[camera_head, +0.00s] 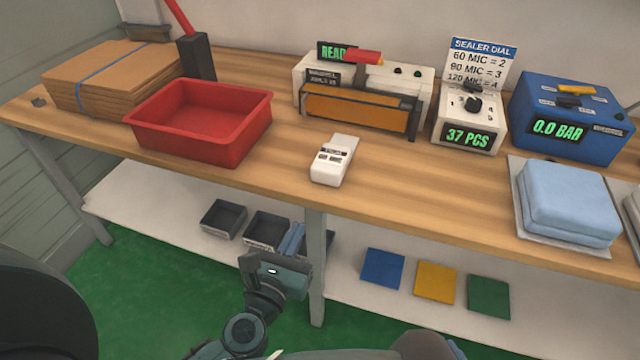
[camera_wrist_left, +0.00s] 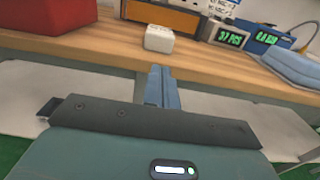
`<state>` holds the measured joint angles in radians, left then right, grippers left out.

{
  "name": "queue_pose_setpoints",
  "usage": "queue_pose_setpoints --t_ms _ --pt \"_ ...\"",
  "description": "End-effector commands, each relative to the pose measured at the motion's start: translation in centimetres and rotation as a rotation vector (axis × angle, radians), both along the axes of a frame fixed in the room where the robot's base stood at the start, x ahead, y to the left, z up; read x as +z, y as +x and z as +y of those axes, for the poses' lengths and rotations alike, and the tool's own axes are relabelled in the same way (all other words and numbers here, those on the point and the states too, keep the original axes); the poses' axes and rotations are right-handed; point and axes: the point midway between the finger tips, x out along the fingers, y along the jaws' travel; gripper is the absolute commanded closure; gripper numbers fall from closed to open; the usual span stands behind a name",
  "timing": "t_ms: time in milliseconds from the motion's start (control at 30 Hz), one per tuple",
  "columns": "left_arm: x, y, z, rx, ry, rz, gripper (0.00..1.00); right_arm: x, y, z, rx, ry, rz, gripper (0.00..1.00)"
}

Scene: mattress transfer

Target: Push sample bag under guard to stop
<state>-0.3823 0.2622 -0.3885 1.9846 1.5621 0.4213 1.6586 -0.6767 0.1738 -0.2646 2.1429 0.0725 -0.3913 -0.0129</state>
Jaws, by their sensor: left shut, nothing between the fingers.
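A white heat sealer (camera_head: 420,88) stands at the back of the bench. A dark-framed orange panel (camera_head: 355,108), seemingly the guard, spans its front, and a red handle (camera_head: 362,57) sits on top. I cannot make out a sample bag in either view. A small white device (camera_head: 333,160) lies on the bench in front of the sealer; it shows in the left wrist view (camera_wrist_left: 159,39). My left gripper (camera_head: 292,238) is shut and empty, below and in front of the bench edge. Its blue fingers (camera_wrist_left: 162,86) point toward the bench in the wrist view. My right gripper is out of view.
A red tray (camera_head: 150,139) and stacked cardboard (camera_head: 105,75) are at left. A dial box (camera_head: 468,118), a blue pressure unit (camera_head: 565,115) and a pale blue folded pad (camera_head: 568,195) are at right. The lower shelf (camera_head: 150,225) holds dark bins and coloured squares.

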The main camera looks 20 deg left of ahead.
Motion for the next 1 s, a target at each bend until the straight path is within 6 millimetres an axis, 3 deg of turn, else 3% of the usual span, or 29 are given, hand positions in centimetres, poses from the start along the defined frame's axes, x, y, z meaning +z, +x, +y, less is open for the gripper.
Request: queue_pose_setpoints --t_ms 167,700,1000 --pt "0.2 1.5 0.0 0.003 -0.015 0.000 1.00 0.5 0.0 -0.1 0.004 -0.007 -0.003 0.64" --pt "0.1 12.0 -0.4 0.001 -0.010 -0.001 1.00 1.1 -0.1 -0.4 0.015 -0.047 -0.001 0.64" --pt "0.0 14.0 -0.4 0.001 -0.011 0.001 1.00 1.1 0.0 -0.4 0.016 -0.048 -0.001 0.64"
